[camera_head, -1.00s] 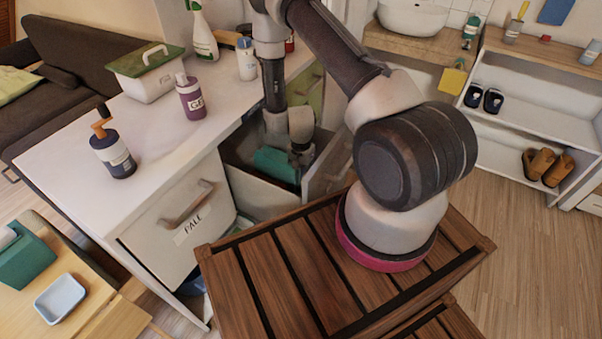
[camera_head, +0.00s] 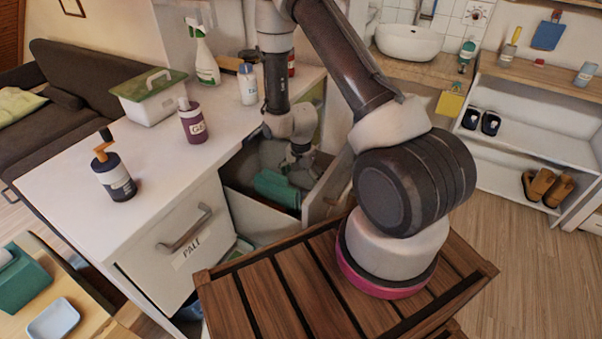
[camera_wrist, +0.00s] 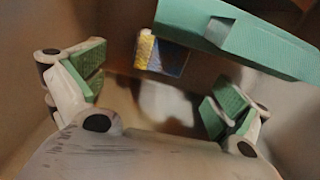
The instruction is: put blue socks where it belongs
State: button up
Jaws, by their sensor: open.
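My gripper (camera_head: 300,172) reaches down into an open drawer (camera_head: 262,217) under the white counter. In the wrist view my gripper (camera_wrist: 150,100) is open, its green-padded fingers wide apart with nothing held between them. A teal box-like object (camera_head: 277,188) lies in the drawer beside the gripper; it also shows beyond the fingers in the wrist view (camera_wrist: 240,42). A small yellow and dark-blue item (camera_wrist: 162,55) lies near it. I cannot make out blue socks for certain in either view; the drawer floor is blurred and partly hidden by my arm.
The drawer walls stand close around my gripper. A closed drawer front labelled PALL (camera_head: 182,240) is to the left. Bottles, including a purple one (camera_head: 192,122), and a green-lidded box (camera_head: 148,97) stand on the counter (camera_head: 75,190). Shoes sit on the white shelf (camera_head: 520,125) at right.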

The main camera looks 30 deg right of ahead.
jog(key=s+d+r+n+t, duration=0.1)
jog(key=s+r+n, duration=0.15)
jog(key=r, duration=1.35)
jog(key=s+r+n+t, duration=0.1)
jog(key=r+n, duration=0.2)
jog(key=r, duration=1.2)
jog(key=s+d+r+n+t, duration=0.1)
jog(key=s+r+n, duration=0.4)
jog(key=s+r, duration=1)
jog(key=s+t, duration=0.1)
jog(key=s, duration=0.3)
jog(key=shift+d+n, duration=0.25)
jog(key=shift+n, duration=0.1)
jog(key=shift+d, duration=0.1)
